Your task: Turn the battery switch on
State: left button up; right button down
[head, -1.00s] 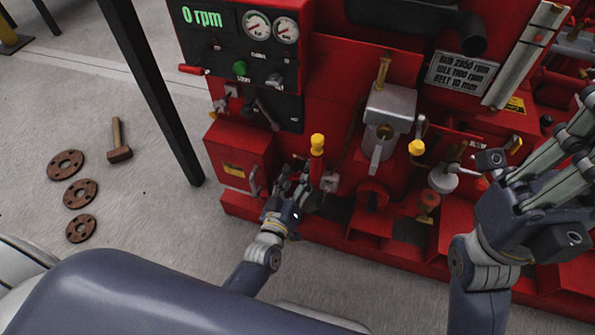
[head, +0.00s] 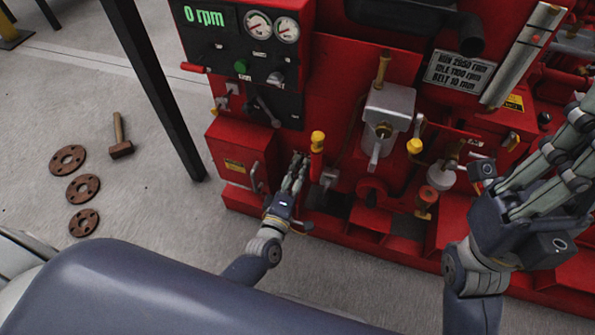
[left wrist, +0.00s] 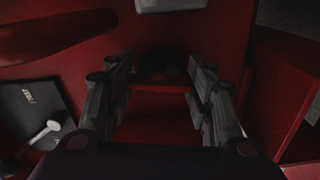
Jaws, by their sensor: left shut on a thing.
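My left gripper (head: 297,168) is low in front of the red pumpset, just left of a red lever with a yellow knob (head: 318,140). Its fingers are close together. In the left wrist view the fingers (left wrist: 160,85) stand on both sides of a dark part (left wrist: 160,65) in front of red metal. It is too dark to tell whether this part is the battery switch. My right gripper (head: 562,150) is at the right edge, above the machine; its fingertips are partly cut off. I cannot clearly pick out the battery switch in the head view.
A red box with a yellow label (head: 238,165) stands left of my left gripper. Above it is a black panel with a lever (head: 268,108), and a display reading 0 rpm (head: 208,17). A hammer (head: 120,140) and rusty flanges (head: 68,160) lie on the open floor at left.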

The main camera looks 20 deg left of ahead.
pick_arm(q)
jog(key=shift+n, duration=0.8)
jog(key=o, duration=0.8)
jog(key=s, duration=1.2)
jog(key=shift+a, duration=0.25)
